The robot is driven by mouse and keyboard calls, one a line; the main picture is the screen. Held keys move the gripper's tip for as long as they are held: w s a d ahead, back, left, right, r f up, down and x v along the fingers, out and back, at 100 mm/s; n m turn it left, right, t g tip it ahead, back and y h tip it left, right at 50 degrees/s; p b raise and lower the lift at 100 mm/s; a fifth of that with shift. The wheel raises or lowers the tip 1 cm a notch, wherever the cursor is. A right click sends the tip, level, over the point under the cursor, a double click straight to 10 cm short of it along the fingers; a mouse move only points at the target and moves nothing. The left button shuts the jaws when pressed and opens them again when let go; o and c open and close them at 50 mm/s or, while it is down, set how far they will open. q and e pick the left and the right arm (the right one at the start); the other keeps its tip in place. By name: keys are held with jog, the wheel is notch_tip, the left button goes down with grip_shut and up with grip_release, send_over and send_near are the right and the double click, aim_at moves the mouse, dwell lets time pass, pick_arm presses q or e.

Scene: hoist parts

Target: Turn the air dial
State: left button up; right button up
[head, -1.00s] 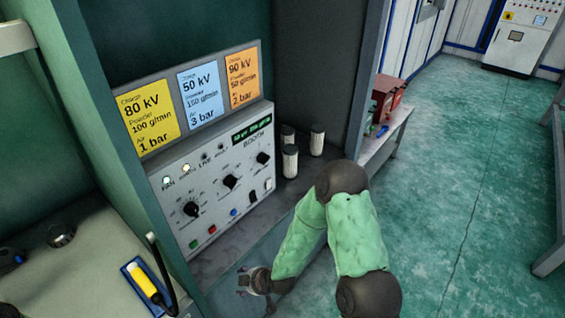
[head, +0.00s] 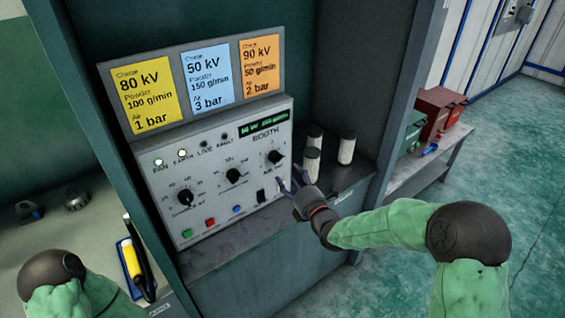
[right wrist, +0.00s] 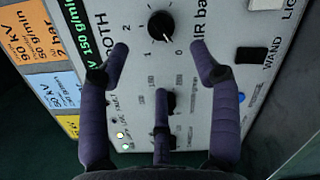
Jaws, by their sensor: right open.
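The air dial (head: 274,157) is the black round knob at the upper right of the grey booth panel (head: 215,205). My right gripper (head: 289,182) is open in front of the panel's right side, just below the dial in the head view. In the right wrist view my right gripper (right wrist: 160,50) has its fingertips spread to either side of the dial, with no contact visible. My left gripper is not in view.
Other knobs, a powder dial (head: 233,176) and a charge dial (head: 185,197), sit left of the air dial. A black wand switch (head: 261,196) is below it. Setting cards (head: 208,78) are above.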

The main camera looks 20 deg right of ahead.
aim_at(278, 161)
jog(key=w, duration=0.3)
jog(key=w+a+b, duration=0.1)
jog(key=w, duration=0.5)
jog(key=shift+w+a, duration=0.3)
jog(key=shift+a, duration=0.1)
jog(key=c, duration=1.1)
